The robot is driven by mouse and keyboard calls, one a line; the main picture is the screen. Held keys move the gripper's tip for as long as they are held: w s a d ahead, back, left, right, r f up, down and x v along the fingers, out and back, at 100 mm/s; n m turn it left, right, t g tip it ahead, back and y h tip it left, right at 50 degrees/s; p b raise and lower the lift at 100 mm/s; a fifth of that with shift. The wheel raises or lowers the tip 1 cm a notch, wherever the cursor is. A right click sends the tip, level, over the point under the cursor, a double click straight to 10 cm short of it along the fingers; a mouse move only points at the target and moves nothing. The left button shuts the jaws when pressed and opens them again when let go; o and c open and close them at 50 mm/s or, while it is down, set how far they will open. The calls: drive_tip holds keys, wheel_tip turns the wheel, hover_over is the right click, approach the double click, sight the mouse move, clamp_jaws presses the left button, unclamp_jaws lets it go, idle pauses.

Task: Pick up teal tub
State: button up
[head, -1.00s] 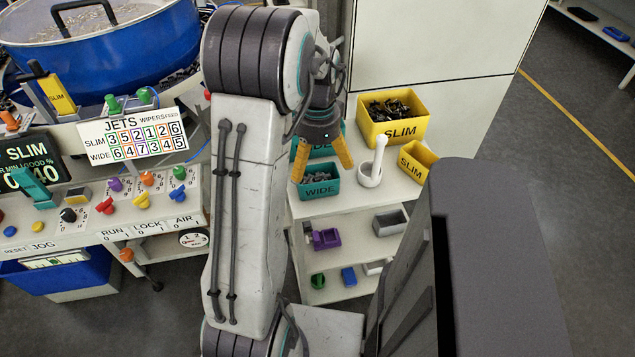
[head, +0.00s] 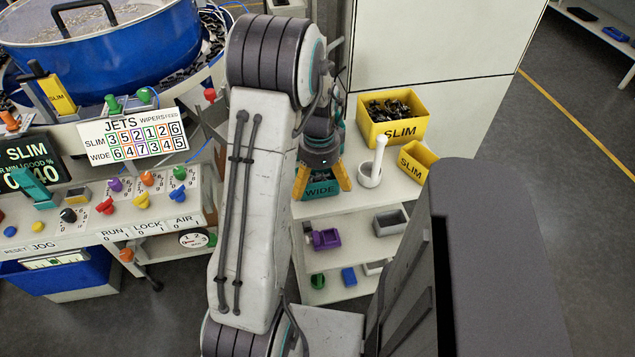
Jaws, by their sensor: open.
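The teal tub (head: 320,191), marked WIDE, stands on the top shelf of the white rack, near its front left edge. My gripper (head: 323,180) is open and empty, with its yellow fingers pointing down at the left and right of the tub. The wrist and fingers hide the tub's upper part and its contents. I cannot tell whether the fingers touch it.
A white upright-handled holder (head: 372,172) stands close to the right of the tub. A large yellow SLIM bin (head: 400,132) holds dark parts behind it, and a small yellow SLIM tub (head: 416,160) stands further right. Lower shelves hold a purple item (head: 325,238) and a grey bin (head: 391,222).

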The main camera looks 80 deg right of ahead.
drive_tip(key=shift+f, duration=0.1)
drive_tip(key=c, duration=1)
drive_tip(key=shift+c, duration=0.5)
